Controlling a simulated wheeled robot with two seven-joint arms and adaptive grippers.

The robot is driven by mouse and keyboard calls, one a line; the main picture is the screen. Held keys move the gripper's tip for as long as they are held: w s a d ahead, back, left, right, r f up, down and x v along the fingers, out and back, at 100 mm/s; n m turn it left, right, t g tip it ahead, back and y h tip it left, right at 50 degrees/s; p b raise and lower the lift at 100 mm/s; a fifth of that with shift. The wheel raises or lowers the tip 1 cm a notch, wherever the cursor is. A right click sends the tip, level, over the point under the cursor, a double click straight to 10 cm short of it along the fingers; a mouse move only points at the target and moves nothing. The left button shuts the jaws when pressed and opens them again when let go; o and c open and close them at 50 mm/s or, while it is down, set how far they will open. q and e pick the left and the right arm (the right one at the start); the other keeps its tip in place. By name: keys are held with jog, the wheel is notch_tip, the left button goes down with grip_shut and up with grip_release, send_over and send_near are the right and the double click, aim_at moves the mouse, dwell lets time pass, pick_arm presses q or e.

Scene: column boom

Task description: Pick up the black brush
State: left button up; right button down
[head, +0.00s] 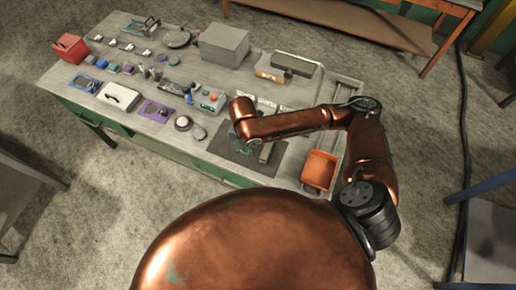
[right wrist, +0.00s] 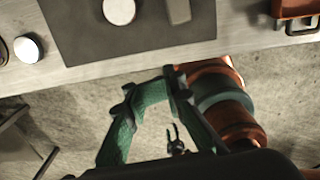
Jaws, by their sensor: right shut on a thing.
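My right gripper (head: 243,148) is over the dark mat (head: 226,152) near the table's right end. I cannot identify the black brush for sure. A dark elongated thing (head: 173,87) lies among the tools mid-table, too small to name. My left gripper is not in view.
An orange bin (head: 319,170) stands at the table's right end. A grey bar (head: 267,151) lies on the mat. A grey box (head: 224,44) stands at the back and a red bin (head: 69,47) at the left. Several small parts and trays fill the left half.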

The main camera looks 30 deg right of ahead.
jog(key=shift+s+a+r, duration=0.15)
jog(key=shift+a+r, duration=0.1)
jog(key=shift+a, duration=0.35)
jog(key=shift+s+a+r, duration=0.1)
jog(key=shift+a+r, duration=0.15)
jog(key=shift+a, duration=0.35)
jog(key=c, duration=0.6)
grip_release()
jog(key=shift+o, duration=0.2)
